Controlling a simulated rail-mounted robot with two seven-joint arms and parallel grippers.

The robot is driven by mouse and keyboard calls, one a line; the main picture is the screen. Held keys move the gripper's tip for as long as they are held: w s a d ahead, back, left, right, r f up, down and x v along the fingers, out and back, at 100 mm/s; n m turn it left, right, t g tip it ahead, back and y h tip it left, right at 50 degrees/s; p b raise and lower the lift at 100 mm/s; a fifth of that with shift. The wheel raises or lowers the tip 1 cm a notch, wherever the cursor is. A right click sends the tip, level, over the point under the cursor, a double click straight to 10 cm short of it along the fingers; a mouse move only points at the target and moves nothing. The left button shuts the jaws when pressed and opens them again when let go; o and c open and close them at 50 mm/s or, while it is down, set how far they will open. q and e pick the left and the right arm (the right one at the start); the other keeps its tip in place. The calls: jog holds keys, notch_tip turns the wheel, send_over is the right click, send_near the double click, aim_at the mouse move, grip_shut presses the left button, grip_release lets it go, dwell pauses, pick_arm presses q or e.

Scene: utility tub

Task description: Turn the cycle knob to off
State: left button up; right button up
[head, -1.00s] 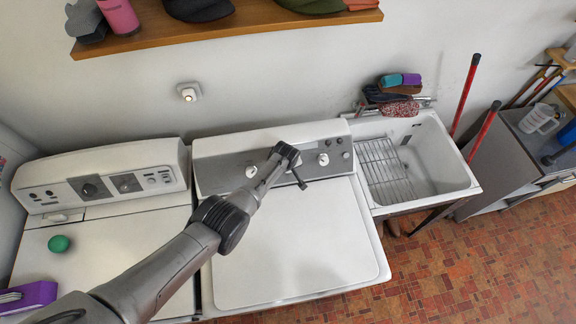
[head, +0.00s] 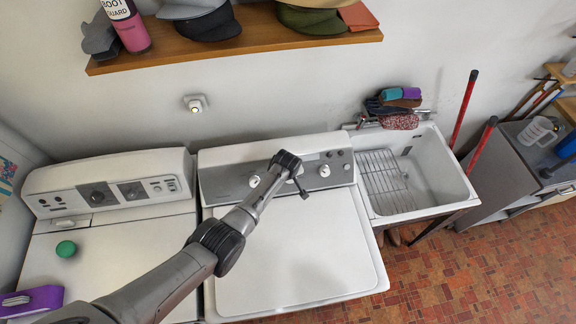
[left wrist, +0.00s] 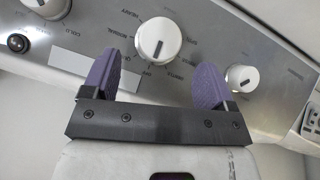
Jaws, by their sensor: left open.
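The cycle knob (left wrist: 158,40) is a large round white dial with a dark pointer mark, on the grey panel of the right-hand machine. Words such as NORMAL and HEAVY are printed around it. Its pointer mark lies toward the lower side of the dial in the left wrist view. My left gripper (left wrist: 158,62) is open, with its purple fingers on either side of the knob's lower part and gaps to both. In the head view my left gripper (head: 298,180) is over the panel and hides this knob. My right gripper is not in view.
A smaller white knob (left wrist: 242,78) sits right of the cycle knob; another knob (left wrist: 47,8) is at upper left. The machine's white lid (head: 300,245) is clear. A second machine (head: 110,190) stands left, a utility tub (head: 440,165) right, and a wooden shelf (head: 240,38) above.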

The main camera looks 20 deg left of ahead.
pick_arm(q)
jog(key=v, duration=0.9)
jog(key=shift+p, duration=0.4)
